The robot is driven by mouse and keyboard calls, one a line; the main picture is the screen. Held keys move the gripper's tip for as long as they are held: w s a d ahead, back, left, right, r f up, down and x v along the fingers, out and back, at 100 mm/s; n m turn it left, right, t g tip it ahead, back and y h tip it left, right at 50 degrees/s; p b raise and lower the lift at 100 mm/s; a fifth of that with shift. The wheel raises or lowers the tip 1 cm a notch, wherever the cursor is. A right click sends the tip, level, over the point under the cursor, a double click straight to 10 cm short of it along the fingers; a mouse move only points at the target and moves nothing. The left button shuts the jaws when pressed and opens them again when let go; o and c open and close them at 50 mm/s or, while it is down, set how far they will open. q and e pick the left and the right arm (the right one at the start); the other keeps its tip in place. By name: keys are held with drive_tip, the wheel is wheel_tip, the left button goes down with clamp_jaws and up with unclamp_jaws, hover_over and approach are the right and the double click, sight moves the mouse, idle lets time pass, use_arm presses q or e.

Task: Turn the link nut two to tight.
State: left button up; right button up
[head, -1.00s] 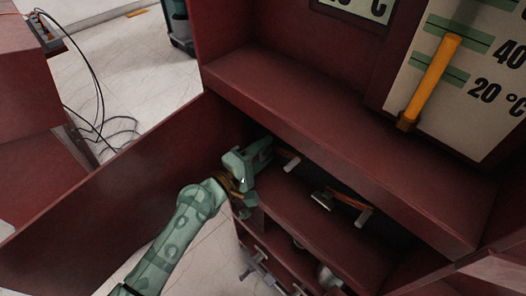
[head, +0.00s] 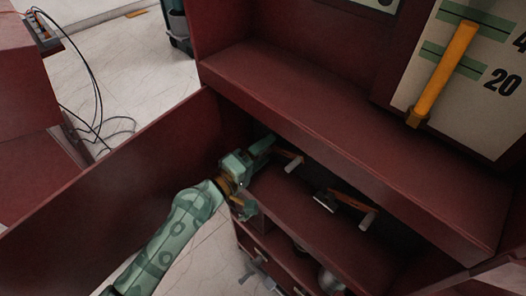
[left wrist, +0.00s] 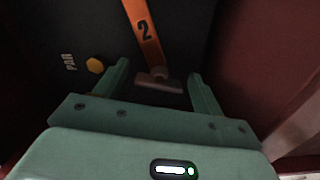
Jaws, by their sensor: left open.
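My left gripper (head: 258,156) reaches into the dark opening of the red cabinet, beside an orange link with a pale handle (head: 293,163). In the left wrist view its jaws (left wrist: 157,84) are open. The orange link (left wrist: 143,30), marked "2", comes down from the top and ends in a dull pinkish handle (left wrist: 158,79) between the open fingers, with no grip seen. A yellow hexagonal nut (left wrist: 95,65) sits left of the left finger, beside a partly legible "PA" label. I cannot tell which part is link nut two. My right gripper is not in view.
A second orange link (head: 348,200) with a pale end lies further right in the opening. A red door panel (head: 110,205) stands open at left, and a red ledge (head: 330,140) overhangs the opening. A red wall is close on the right in the left wrist view.

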use_arm(q)
drive_tip(key=v, duration=0.7)
drive_tip(key=shift+s+a, duration=0.1)
drive_tip(key=shift+a, duration=0.05)
drive_tip(key=shift+c, duration=0.3)
